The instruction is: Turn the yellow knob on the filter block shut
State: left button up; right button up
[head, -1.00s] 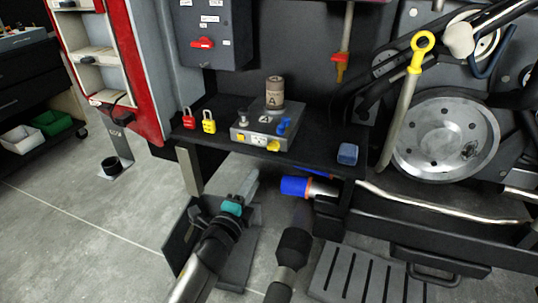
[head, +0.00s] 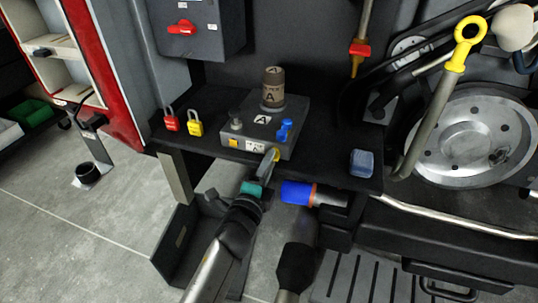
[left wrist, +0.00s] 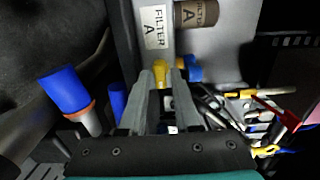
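The grey filter block (head: 285,148) sits on the dark bench shelf, with a brown filter canister (head: 272,88) standing at its back. The yellow knob (head: 276,153) is low on the block's front side, partly hidden by my left gripper. In the left wrist view the yellow knob (left wrist: 160,74) lies between my two grey fingertips. My left gripper (head: 270,164) reaches up to the knob from below in the head view. Its fingers (left wrist: 163,82) stand apart on both sides of the knob; firm contact does not show. My right gripper is not in view.
A blue knob (head: 285,130) is on the block's right side. Red (head: 171,123) and yellow (head: 196,127) padlocks stand left of the block. A blue box (head: 362,163) is near the shelf's right end. A blue-capped cylinder (head: 298,193) juts out below the shelf, right of my left gripper.

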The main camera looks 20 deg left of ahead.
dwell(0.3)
pick_arm(q)
grip_shut()
dwell(0.3)
